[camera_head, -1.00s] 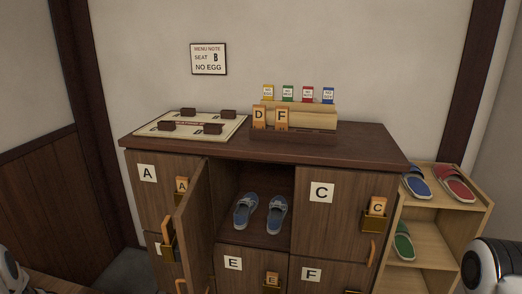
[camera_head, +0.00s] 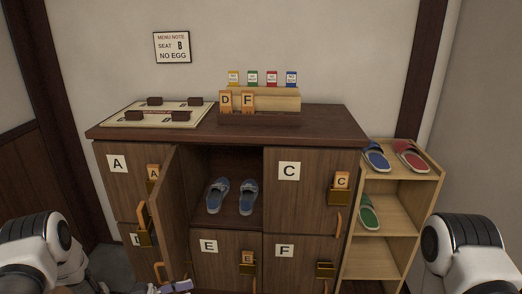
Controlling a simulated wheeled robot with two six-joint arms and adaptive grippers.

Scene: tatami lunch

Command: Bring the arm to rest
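My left arm (camera_head: 40,255) shows at the lower left, in front of the locker cabinet. A small pale piece (camera_head: 175,287) at the bottom edge seems to be part of my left gripper; its fingers cannot be made out. My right arm (camera_head: 470,250) shows at the lower right, in front of the slipper shelf. My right gripper is out of view. Neither arm visibly touches the cabinet or the shelf.
The cabinet (camera_head: 240,146) has one open door (camera_head: 175,215), swung outward beside blue slippers (camera_head: 231,196). A seat board (camera_head: 155,113) and a tag rack (camera_head: 258,118) stand on top. The slipper shelf (camera_head: 395,200) holds several slippers. A menu note (camera_head: 172,47) hangs above.

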